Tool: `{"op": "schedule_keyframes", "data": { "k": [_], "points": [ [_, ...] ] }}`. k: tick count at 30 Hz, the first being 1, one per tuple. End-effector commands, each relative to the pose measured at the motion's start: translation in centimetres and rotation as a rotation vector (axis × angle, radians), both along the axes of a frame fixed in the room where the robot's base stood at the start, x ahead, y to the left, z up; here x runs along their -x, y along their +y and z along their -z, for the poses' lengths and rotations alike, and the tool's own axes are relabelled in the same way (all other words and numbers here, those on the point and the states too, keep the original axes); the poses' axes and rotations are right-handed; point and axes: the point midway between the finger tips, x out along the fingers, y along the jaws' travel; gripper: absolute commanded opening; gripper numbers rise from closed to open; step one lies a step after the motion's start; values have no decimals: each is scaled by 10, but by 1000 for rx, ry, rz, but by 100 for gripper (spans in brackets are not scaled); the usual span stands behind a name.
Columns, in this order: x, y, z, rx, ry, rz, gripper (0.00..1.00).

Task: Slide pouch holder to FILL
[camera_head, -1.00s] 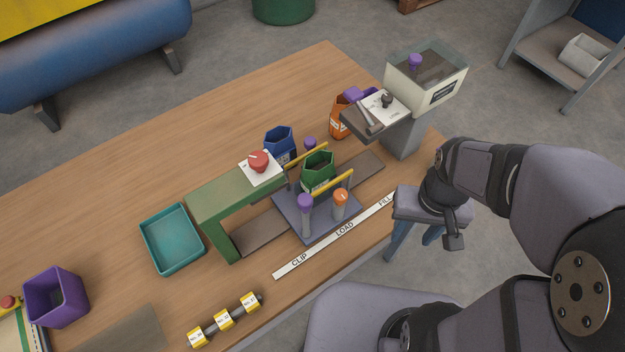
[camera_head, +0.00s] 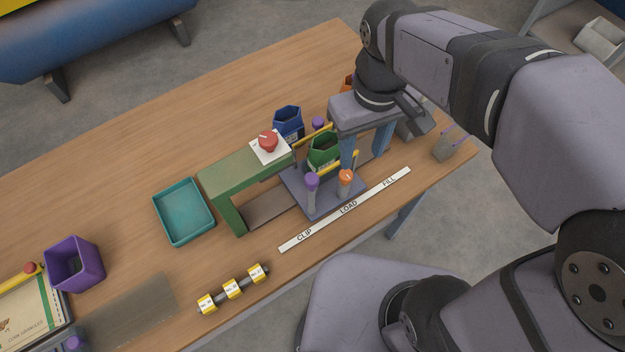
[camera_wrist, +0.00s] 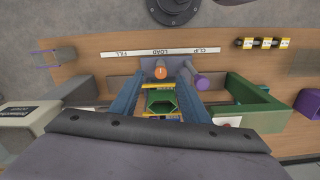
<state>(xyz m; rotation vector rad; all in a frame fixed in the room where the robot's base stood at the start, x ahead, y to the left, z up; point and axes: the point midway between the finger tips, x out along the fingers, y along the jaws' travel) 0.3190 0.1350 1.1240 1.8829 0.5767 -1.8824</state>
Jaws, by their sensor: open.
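The pouch holder is a grey sliding plate (camera_head: 318,206) beside the LOAD mark of the label strip (camera_head: 325,224). It carries a green pouch (camera_head: 323,150), yellow bars, purple-topped posts (camera_head: 312,181) and an orange-topped post (camera_head: 345,178). My gripper (camera_head: 364,160) is open, its blue fingers pointing down at the holder's right side in the head view. In the wrist view, the green pouch (camera_wrist: 161,103) and orange knob (camera_wrist: 161,72) appear between the fingers (camera_wrist: 162,84). I cannot tell whether they touch the holder. My gripper hides part of the track toward FILL.
A green arch (camera_head: 232,185) with a red button (camera_head: 268,142) spans the track on the CLIP side. A blue bin (camera_head: 288,122) stands behind. A grey cup (camera_head: 446,147) stands at the right edge.

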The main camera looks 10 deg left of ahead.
Motion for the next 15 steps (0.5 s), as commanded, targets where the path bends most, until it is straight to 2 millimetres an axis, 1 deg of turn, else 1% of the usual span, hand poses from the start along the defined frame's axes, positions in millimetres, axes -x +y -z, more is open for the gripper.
{"op": "schedule_keyframes", "data": {
  "k": [1,3,6,9,12,15],
  "points": [
    [3,21,8,-4,-6,-79,42],
    [11,42,2,-3,-5,-167,42],
    [23,63,-7,-2,-3,-263,42],
    [32,76,-14,-1,-2,-327,42],
    [37,82,-19,-1,0,-358,42],
    [39,83,-21,0,1,-367,42]
  ]
}}
